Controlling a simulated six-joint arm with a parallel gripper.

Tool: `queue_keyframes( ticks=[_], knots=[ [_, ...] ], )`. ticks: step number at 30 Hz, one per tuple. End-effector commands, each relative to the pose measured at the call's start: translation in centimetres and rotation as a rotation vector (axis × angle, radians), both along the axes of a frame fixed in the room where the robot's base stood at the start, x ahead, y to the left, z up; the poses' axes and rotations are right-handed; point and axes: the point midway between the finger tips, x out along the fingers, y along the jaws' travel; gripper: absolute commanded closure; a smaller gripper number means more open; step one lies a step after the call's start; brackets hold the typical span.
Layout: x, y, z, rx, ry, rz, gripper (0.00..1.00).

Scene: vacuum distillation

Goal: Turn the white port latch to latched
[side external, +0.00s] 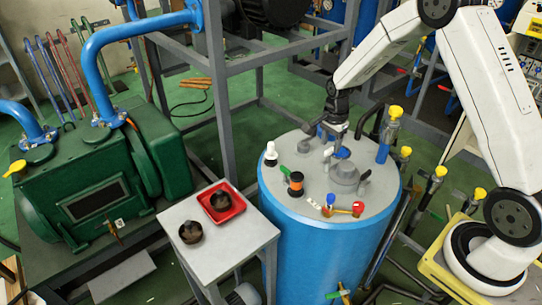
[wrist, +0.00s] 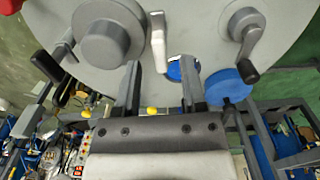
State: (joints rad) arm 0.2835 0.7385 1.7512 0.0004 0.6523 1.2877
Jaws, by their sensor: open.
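The white port latch (wrist: 158,40) shows in the wrist view as a pale lever on the grey top of the blue tank. Its free end points toward my gripper (wrist: 159,75) and lies in line with the gap between the two fingers. The fingers are apart, with nothing seen gripped; whether the lever end is between them or beyond them in depth I cannot tell. In the side external view my gripper (side external: 338,130) points down over the far part of the tank lid. A small white piece (side external: 328,152) beside it may be the latch, but it is too small to be sure.
The blue tank (side external: 318,240) carries a grey dome (side external: 345,173), a black-and-orange knob (side external: 295,184), a white-capped fitting (side external: 270,155) and a red-ended valve (side external: 357,209). A grey crank handle (wrist: 245,35) and a blue round part (wrist: 228,87) lie right of the fingers.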

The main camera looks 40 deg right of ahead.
Motion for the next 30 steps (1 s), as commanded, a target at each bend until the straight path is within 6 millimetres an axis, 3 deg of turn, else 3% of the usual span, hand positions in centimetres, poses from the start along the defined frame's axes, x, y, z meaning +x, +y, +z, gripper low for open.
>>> queue_keyframes(
  ticks=[6, 17, 22, 30],
  knots=[
    [0.0, 0.0, -1.7, 0.000, -0.001, 0.000, 0.47],
    [0.0, 0.0, -2.0, 0.000, -0.001, 0.000, 0.47],
    [0.0, 0.0, -1.9, 0.000, -0.001, 0.000, 1.00],
    [0.0, 0.0, -1.9, 0.000, -0.001, 0.003, 1.00]
  ],
)
